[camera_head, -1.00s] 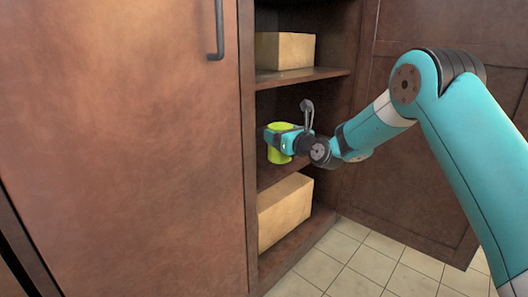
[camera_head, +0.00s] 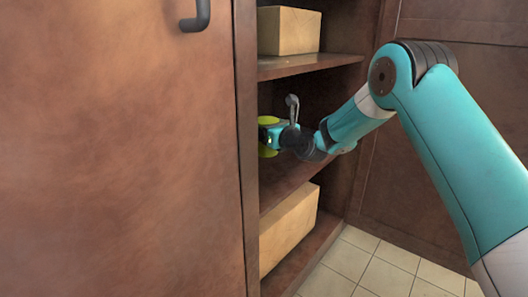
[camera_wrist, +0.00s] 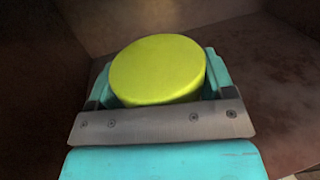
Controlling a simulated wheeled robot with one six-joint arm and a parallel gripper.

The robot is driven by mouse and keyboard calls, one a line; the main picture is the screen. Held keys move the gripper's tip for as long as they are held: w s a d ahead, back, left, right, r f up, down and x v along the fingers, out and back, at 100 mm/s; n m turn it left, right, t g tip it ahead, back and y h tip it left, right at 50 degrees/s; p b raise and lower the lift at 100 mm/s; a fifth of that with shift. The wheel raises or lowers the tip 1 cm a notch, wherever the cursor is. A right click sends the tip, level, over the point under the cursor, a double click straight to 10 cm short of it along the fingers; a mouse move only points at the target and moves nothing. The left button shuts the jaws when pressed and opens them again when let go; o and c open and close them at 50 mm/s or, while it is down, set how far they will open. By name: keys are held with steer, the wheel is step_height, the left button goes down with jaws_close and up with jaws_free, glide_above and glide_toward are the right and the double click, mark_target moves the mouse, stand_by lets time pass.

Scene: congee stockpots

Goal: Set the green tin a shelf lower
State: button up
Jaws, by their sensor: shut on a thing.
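The green tin (camera_head: 268,151) is yellow-green and round-topped. It is inside the cabinet at the middle shelf's level, partly hidden by my gripper and the cabinet's front edge. In the wrist view the tin (camera_wrist: 158,70) sits between the two teal fingers. My gripper (camera_head: 272,138) is shut on the tin; it also shows in the wrist view (camera_wrist: 155,85). The middle shelf (camera_head: 290,180) is below the tin. I cannot tell whether the tin's base touches it.
A cardboard box (camera_head: 290,32) stands on the upper shelf (camera_head: 305,66), above my gripper. A larger box (camera_head: 288,228) fills much of the lowest compartment. A closed door (camera_head: 120,160) borders the opening on the left.

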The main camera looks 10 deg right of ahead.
mark_target(274, 154)
step_height(274, 154, down, 8)
steer(key=b, duration=0.3)
steer(key=shift+r, duration=0.4)
steer(key=shift+d, duration=0.1)
steer(key=o, duration=1.1)
steer(key=shift+f, duration=0.2)
steer(key=shift+r, duration=0.1)
steer(key=shift+s+d, duration=0.1)
steer(key=shift+s, duration=0.15)
steer(key=p+v, duration=0.1)
steer(key=v, duration=1)
steer(key=shift+s, duration=0.3)
steer(key=shift+d, duration=0.1)
